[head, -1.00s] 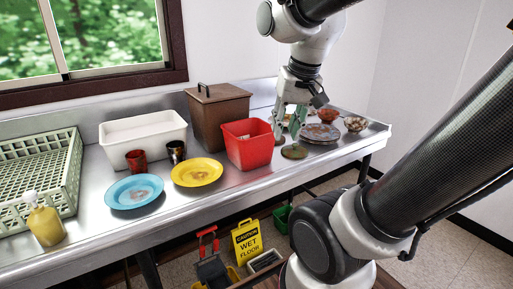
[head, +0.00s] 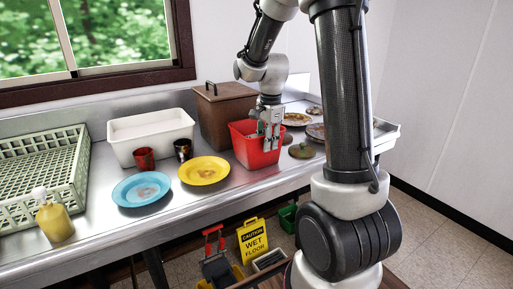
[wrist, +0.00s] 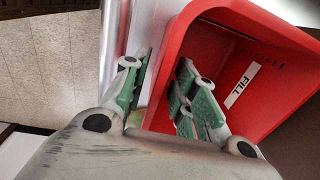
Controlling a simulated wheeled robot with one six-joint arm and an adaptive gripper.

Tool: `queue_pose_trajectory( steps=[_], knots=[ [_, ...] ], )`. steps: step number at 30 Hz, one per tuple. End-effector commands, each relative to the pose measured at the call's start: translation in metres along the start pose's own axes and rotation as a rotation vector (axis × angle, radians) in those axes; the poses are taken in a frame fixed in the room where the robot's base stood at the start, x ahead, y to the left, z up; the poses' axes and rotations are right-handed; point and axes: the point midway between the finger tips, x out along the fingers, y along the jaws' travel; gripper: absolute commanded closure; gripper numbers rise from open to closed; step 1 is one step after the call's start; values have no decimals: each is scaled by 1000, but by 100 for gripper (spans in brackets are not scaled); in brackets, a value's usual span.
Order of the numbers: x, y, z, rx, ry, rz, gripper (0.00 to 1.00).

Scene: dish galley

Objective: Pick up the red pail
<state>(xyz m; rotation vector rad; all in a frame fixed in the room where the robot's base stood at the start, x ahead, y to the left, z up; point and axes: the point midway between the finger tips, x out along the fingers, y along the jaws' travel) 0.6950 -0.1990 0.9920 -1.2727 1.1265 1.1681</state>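The red pail (head: 252,156) stands upright on the steel counter (head: 222,206), in front of the brown lidded bin. In the wrist view its open mouth and red inner wall (wrist: 225,65) show, with a white "FILL" label (wrist: 242,85) inside. My gripper (head: 268,142) points down at the pail's right side near the rim. In the wrist view my gripper (wrist: 165,58) has its green-padded fingers apart, one inside the pail and one outside, with the near wall between them. A gap shows beside the outer finger. The pail's bottom is hidden.
The brown bin (head: 222,112) is close behind the pail. A yellow plate (head: 203,170), blue plate (head: 141,189), two cups and a white tub (head: 150,131) lie left. Dirty dishes (head: 297,119) and a brownish disc (head: 302,151) are right of the pail.

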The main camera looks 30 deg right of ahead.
Motion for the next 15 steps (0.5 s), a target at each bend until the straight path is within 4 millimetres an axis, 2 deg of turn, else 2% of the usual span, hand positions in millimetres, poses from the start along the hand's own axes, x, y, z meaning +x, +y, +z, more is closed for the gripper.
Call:
queue_pose_trajectory(
  steps=[3, 6, 13, 14, 15],
  knots=[
    [19, 1, 1, -1, 0, 3, 72],
    [28, 1, 1, -1, 0, 2, 72],
    [30, 1, 1, -1, 0, 0, 72],
    [30, 1, 1, -1, 0, 0, 74],
    [30, 1, 1, -1, 0, 0, 82]
  ],
)
